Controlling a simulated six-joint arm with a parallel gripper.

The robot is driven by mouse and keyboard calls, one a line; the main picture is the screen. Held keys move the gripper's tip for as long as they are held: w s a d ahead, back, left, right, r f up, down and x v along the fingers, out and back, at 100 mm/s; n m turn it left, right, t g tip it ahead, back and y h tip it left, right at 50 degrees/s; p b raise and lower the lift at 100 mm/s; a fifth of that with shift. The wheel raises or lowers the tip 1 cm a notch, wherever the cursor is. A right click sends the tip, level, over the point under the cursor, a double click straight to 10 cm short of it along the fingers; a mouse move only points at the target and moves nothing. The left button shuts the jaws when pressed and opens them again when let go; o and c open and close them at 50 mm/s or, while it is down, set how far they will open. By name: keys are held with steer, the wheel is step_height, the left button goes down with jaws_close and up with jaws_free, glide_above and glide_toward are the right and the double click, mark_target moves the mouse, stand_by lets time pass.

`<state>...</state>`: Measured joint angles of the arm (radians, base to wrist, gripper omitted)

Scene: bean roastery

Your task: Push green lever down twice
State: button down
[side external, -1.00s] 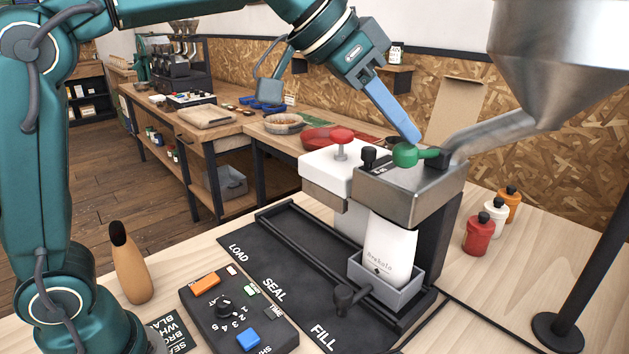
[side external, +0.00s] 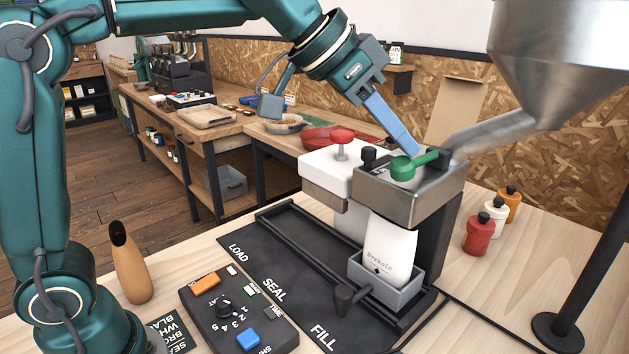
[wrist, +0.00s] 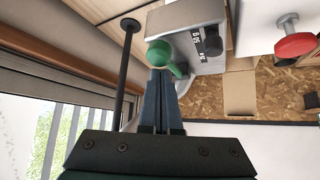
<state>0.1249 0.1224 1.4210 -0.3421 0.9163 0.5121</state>
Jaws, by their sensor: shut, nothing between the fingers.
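The green lever (side external: 403,168) is on top of the metal filling head (side external: 408,195), its round knob low, close to the head's top, and its arm running right to a black pivot. My gripper (side external: 412,151) is shut and empty, slanting down with its blue fingertips at the lever, against or just behind its arm. In the wrist view the green knob (wrist: 158,54) shows just beyond the shut fingertips (wrist: 160,74); I cannot tell whether they touch.
A white bag (side external: 389,252) stands in a grey carriage (side external: 415,277) under the head. A red knob (side external: 341,134) rises from the white sealer on the left. A steel hopper (side external: 560,60) with a chute hangs at right.

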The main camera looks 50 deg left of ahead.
steer(key=shift+r, duration=2.85)
steer(key=s+a+n+y, duration=0.1)
steer(key=s+a+n, duration=0.1)
steer(key=s+a, duration=0.5)
steer(key=s+a+f+n+g+y, duration=0.1)
steer(key=s+f+n, duration=0.1)
steer(key=s+f, duration=0.4)
steer(key=s+a+f+n+y, duration=0.2)
steer(key=s+f, duration=0.5)
steer(key=f, duration=0.5)
steer(key=shift+s+f+g, duration=0.15)
steer(key=shift+s+g, duration=0.1)
steer(key=shift+g, duration=0.15)
steer(key=shift+s, duration=0.1)
